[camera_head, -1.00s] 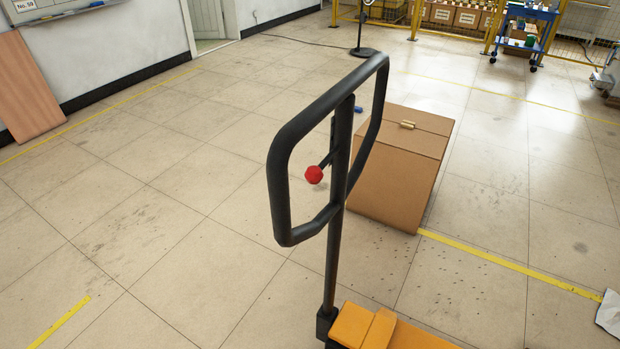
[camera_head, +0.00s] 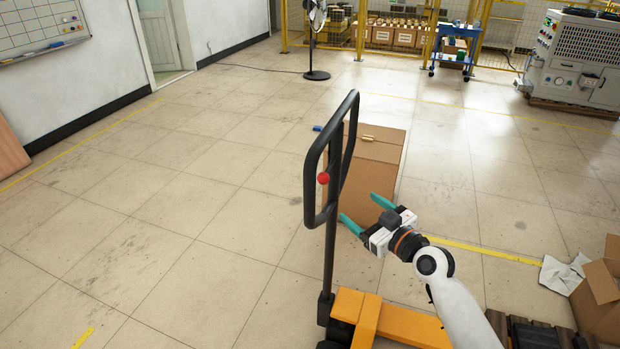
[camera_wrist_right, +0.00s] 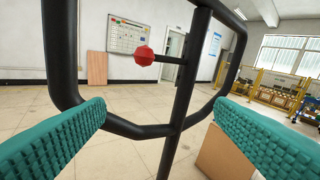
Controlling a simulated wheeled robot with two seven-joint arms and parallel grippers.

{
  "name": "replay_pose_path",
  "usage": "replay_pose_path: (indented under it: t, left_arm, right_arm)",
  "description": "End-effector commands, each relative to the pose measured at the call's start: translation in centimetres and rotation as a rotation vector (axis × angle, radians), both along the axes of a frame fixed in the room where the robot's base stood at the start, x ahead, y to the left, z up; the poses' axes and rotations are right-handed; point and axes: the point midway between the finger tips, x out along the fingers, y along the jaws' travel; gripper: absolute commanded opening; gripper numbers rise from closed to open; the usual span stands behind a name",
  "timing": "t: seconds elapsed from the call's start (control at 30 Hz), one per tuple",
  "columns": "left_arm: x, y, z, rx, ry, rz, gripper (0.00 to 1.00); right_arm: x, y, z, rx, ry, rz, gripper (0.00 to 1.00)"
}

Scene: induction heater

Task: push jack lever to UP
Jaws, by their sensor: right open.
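The jack lever with its red knob (camera_head: 323,178) sits inside the black loop handle (camera_head: 309,190) of the yellow pallet jack (camera_head: 400,325). In the right wrist view the red knob (camera_wrist_right: 144,55) is left of the handle's central post (camera_wrist_right: 185,90), on a short dark rod that runs about level to the post. My right gripper (camera_head: 362,210) is open and empty, its teal fingers to the right of the handle and apart from the knob. In the right wrist view its fingers (camera_wrist_right: 158,135) frame the lower loop. My left gripper is not in view.
A closed cardboard box (camera_head: 368,170) stands on the floor behind the handle. An open box (camera_head: 600,290) and crumpled paper (camera_head: 562,272) lie at the right. A fan (camera_head: 316,40) and blue cart (camera_head: 455,50) stand far back. The floor at left is clear.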

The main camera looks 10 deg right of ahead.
Motion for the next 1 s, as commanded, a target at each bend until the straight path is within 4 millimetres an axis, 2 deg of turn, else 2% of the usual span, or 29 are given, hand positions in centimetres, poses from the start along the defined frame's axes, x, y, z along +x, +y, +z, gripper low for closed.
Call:
replay_pose_path:
  t: [0.03, 0.1, 0.2, 0.43, 0.7, 0.83, 1.0]
  left_arm:
    - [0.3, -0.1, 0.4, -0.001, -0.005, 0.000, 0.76]
    - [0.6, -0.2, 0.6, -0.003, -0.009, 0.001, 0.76]
    - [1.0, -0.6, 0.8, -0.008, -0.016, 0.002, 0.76]
    - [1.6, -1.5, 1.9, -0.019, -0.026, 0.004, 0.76]
    - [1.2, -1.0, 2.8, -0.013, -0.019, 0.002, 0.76]
    - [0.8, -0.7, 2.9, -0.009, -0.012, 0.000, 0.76]
    - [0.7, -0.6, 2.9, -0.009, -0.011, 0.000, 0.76]
  right_arm:
    - [-0.1, 0.2, 2.2, -0.005, -0.036, 0.015, 0.78]
    - [-0.2, 0.5, 3.5, -0.008, -0.061, 0.027, 0.78]
    - [0.1, 0.7, 4.2, -0.006, -0.074, 0.034, 0.78]
    - [3.5, 2.1, 4.3, -0.002, -0.072, 0.032, 0.78]
    - [8.4, 4.2, 4.2, -0.004, -0.070, 0.033, 0.78]
    - [9.8, 4.7, 4.0, -0.005, -0.070, 0.031, 0.78]
    - [10.7, 5.1, 3.9, -0.005, -0.070, 0.032, 0.78]
